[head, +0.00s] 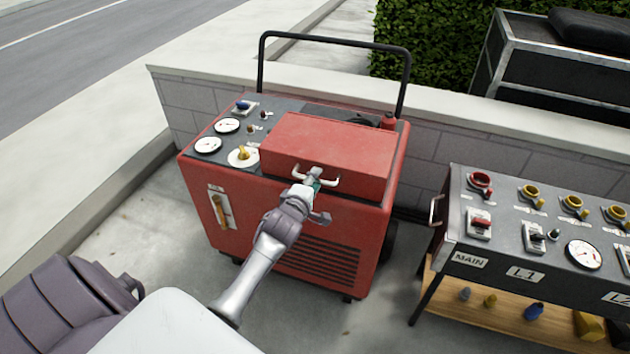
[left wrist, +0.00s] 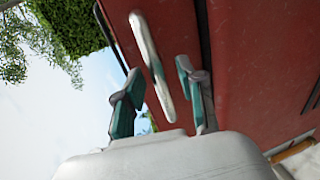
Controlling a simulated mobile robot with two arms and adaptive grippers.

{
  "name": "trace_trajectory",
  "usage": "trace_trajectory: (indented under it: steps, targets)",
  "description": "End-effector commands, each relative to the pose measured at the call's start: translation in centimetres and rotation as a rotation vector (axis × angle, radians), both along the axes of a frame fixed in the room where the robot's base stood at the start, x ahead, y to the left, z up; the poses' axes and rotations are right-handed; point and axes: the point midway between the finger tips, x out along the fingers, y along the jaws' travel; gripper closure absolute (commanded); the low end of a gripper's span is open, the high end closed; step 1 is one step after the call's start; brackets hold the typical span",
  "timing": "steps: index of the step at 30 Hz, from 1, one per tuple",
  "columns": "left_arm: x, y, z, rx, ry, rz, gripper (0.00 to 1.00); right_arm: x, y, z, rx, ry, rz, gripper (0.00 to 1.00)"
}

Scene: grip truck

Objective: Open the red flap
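The red flap (head: 335,150) is a boxy red lid on top of a red wheeled machine (head: 300,226). It looks closed. A pale handle (head: 327,179) sits on its front face; it also shows in the left wrist view (left wrist: 150,50). My left gripper (head: 314,184) is at this handle and partly hides it. In the left wrist view its two teal-padded fingers (left wrist: 158,76) are spread, with the handle bar between them and gaps on both sides. My right gripper is not in view.
A dark panel stand (head: 487,248) with switches and sockets stands to the right. A black push bar (head: 333,40) rises behind the flap. Gauges (head: 228,125) and a yellow knob (head: 243,155) lie left of the flap. A low grey wall (head: 440,150) runs behind.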

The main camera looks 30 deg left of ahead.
Motion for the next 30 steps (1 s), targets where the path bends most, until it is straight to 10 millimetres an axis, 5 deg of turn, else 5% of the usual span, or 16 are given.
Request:
trace_trajectory:
  steps: [12, 19, 30]
  targets:
    - [0.77, 0.17, -0.15, 0.000, 0.000, -0.001, 0.62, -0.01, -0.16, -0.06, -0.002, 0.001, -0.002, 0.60]
    - [0.75, 0.17, -0.15, 0.000, 0.000, -0.001, 1.00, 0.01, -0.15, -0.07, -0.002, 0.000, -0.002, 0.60]
    - [0.73, 0.16, -0.14, 0.000, 0.001, 0.000, 1.00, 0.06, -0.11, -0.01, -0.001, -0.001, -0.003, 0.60]
